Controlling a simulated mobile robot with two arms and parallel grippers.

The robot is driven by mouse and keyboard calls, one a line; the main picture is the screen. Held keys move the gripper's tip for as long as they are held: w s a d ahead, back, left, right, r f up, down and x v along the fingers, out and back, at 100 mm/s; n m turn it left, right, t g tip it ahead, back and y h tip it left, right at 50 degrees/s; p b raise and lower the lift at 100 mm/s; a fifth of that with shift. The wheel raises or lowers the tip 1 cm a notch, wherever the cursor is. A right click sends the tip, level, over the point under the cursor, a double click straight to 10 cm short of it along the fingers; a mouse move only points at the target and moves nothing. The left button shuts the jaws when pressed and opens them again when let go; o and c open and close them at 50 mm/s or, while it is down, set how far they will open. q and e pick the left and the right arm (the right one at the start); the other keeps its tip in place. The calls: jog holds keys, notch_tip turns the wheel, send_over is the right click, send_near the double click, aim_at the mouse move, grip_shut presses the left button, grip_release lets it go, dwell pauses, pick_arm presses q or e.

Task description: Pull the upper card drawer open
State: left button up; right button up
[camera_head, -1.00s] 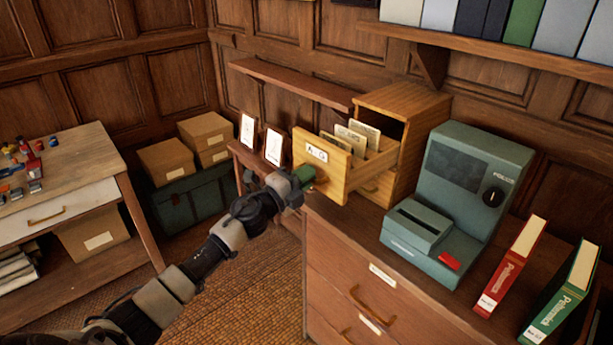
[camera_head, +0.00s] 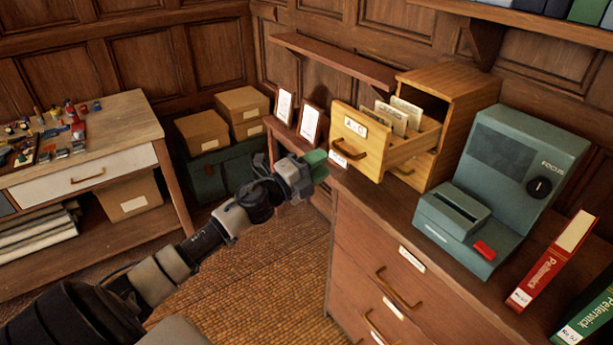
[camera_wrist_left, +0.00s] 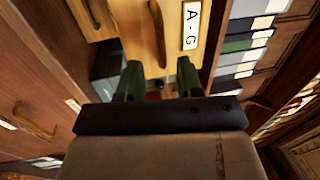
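The upper card drawer (camera_head: 362,140), labelled A-G, is pulled well out of the wooden card cabinet (camera_head: 468,110), and upright cards (camera_head: 398,115) show inside it. Its curved brass handle (camera_head: 349,150) is on the front, and it also shows in the left wrist view (camera_wrist_left: 157,35). My left gripper (camera_head: 320,165), with green fingers, is in front of the drawer, apart from the handle. In the left wrist view its fingers (camera_wrist_left: 158,78) are spread with nothing held between them. The lower drawer (camera_head: 408,172) is shut. My right gripper is not in view.
The cabinet stands on a brown chest (camera_head: 375,245) beside a teal machine (camera_head: 500,180) and upright red (camera_head: 550,265) and green books (camera_head: 590,310). Two framed cards (camera_head: 310,122) stand left of the drawer. A workbench (camera_head: 125,115) is at left. The floor between is clear.

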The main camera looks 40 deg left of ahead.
pick_arm(q)
jog(key=shift+b+v, duration=0.45)
jog(key=shift+v, duration=1.55)
jog(key=a+f+n+g+y, duration=0.1)
jog(key=a+f+n+y, duration=0.2)
jog(key=f, duration=0.7)
jog(key=a+f+n+g+y, duration=0.1)
jog(key=f+n+y, duration=0.3)
jog(key=f, duration=0.5)
jog(key=s+f+n+g+y, duration=0.1)
jog(key=s+f+n+g, duration=0.4)
jog(key=f, duration=0.6)
jog(key=s+f+n+g, duration=0.1)
jog(key=s+f+n, duration=0.1)
jog(key=s+f, duration=0.75)
jog(key=s+d+f+n+g, duration=0.2)
jog(key=s+d+f, duration=0.3)
jog(key=s, duration=0.5)
jog(key=s+d+f+n+g, duration=0.1)
jog(key=s+d+f+g, duration=0.3)
jog(key=s+f, duration=0.5)
jog(key=s+d+f+n+g+h, duration=0.1)
jog(key=s+d+f+n+g, duration=0.1)
jog(key=s+d+f, duration=0.5)
jog(key=s+f+g, duration=0.1)
jog(key=s, duration=0.4)
jog(key=shift+d+n+g, duration=0.15)
jog(key=shift+n+g, duration=0.15)
jog(key=shift+g, duration=0.1)
jog(key=shift+w, duration=0.1)
